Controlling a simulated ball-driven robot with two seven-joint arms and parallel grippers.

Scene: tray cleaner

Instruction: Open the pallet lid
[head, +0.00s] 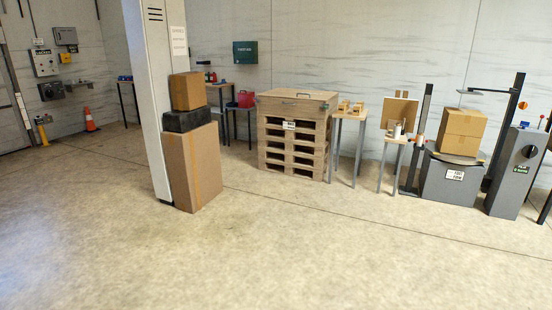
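A wooden pallet box (291,152) with slatted sides stands against the back wall, right of the picture's middle. Its flat wooden lid (300,101) lies shut on top. A dark handle (304,95) shows on the lid's top, and a small white label (289,125) is on the front. The box is several steps away across the floor. Neither of my grippers is in view.
A white pillar (152,95) stands at left with stacked cardboard boxes (194,165) beside it. Small tables (347,116) and a grey wrapping machine (450,182) bearing a carton (457,131) stand right of the pallet box. The concrete floor (270,250) in front is clear.

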